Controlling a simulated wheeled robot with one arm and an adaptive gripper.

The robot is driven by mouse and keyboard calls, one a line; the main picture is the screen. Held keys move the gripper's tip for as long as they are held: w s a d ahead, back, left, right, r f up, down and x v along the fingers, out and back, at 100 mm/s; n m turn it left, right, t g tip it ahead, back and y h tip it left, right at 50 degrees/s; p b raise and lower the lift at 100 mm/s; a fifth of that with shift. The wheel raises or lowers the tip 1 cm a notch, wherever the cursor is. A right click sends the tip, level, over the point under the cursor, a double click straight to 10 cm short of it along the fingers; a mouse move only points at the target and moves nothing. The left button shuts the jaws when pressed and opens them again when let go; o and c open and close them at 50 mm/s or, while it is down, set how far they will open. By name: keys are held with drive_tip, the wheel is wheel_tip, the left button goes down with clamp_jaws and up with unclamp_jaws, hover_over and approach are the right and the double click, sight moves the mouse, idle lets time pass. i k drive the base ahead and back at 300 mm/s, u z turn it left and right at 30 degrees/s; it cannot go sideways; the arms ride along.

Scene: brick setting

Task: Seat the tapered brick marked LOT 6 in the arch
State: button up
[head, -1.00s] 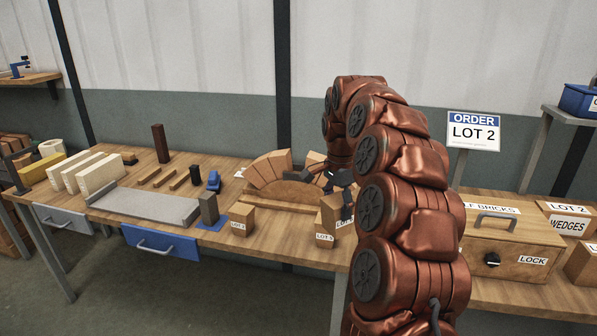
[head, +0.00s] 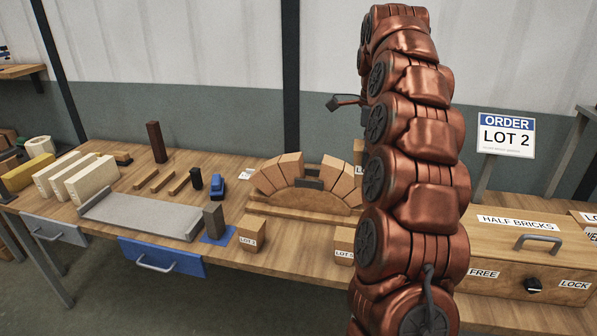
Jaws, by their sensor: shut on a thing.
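The arch (head: 291,167) of tapered bricks stands on a wooden base on the bench, with an open gap at its crown. A dark grey piece shows in that gap. My gripper (head: 345,102) is mostly hidden behind my arm; only a dark part of it shows, above and right of the arch. It is shut on a tapered brick (head: 359,152), held up just below it at the arch's right side. The brick's label shows only its first letters, so its number cannot be read.
Two labelled bricks stand in front of the arch, one at left (head: 250,231) and one partly behind my arm (head: 343,241). A grey tray (head: 140,215) lies at left. A HALF BRICKS box (head: 515,235) stands at right. The order sign (head: 506,135) reads LOT 2.

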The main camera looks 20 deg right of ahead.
sight(327, 195)
drive_tip(key=i, duration=1)
drive_tip(key=z, duration=0.05)
